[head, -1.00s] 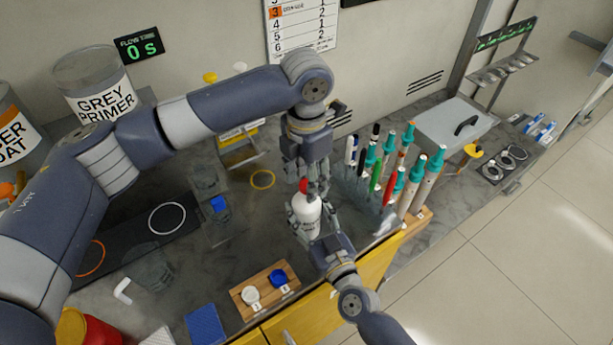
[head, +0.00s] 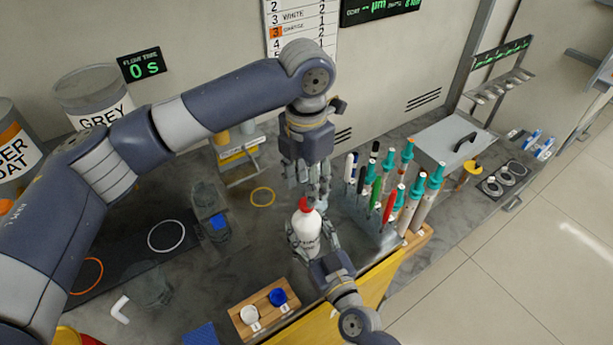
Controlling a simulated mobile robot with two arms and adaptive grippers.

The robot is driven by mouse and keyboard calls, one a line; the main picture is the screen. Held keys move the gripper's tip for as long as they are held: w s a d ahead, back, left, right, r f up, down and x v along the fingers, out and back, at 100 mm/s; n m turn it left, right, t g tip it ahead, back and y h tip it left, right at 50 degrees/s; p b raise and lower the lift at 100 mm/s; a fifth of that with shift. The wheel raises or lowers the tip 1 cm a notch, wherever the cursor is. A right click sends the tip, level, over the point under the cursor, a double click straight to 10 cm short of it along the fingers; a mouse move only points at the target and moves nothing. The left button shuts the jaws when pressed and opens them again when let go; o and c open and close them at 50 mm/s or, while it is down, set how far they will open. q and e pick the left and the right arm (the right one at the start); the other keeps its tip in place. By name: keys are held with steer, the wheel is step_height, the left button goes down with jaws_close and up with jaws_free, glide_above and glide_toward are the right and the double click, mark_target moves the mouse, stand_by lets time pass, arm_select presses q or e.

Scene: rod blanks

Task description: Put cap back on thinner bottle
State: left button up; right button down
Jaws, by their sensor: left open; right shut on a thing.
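The thinner bottle (head: 305,230) is white and stands upright on the dark bench, in the middle of the head view. A red cap (head: 306,205) sits at the bottle's top; whether it is fully seated I cannot tell. My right gripper (head: 304,240) comes from below and is shut around the bottle's body. My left gripper (head: 312,192) points down just above the red cap, with its fingers open and apart from the bottle's body. Its fingers partly overlap the area behind the cap.
A rack with several teal-capped and coloured rods (head: 392,195) stands close right of the bottle. A wooden block with a white and a blue cup (head: 264,315) lies at the lower left. A grey lidded box (head: 449,130) stands further right.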

arm_select(q)
steer(key=n, duration=0.6)
steer(key=shift+r+n, duration=0.25)
steer(key=shift+n, duration=0.15)
steer(key=n, duration=0.6)
steer(key=shift+r+n, duration=0.2)
steer(key=shift+n, duration=0.1)
steer(key=n, duration=0.3)
steer(key=shift+r, duration=0.1)
steer(key=n, duration=0.4)
steer(key=shift+r+n, duration=0.15)
steer(key=shift+n, duration=0.25)
steer(key=n, duration=0.6)
steer(key=shift+r, duration=0.25)
steer(key=n, duration=0.5)
steer(key=shift+r, duration=0.15)
steer(key=n, duration=0.4)
steer(key=shift+r+n, duration=0.15)
steer(key=shift+n, duration=0.25)
steer(key=n, duration=0.4)
steer(key=shift+r+n, duration=0.15)
steer(key=shift+n, duration=0.25)
steer(key=n, duration=0.6)
steer(key=shift+r, duration=0.2)
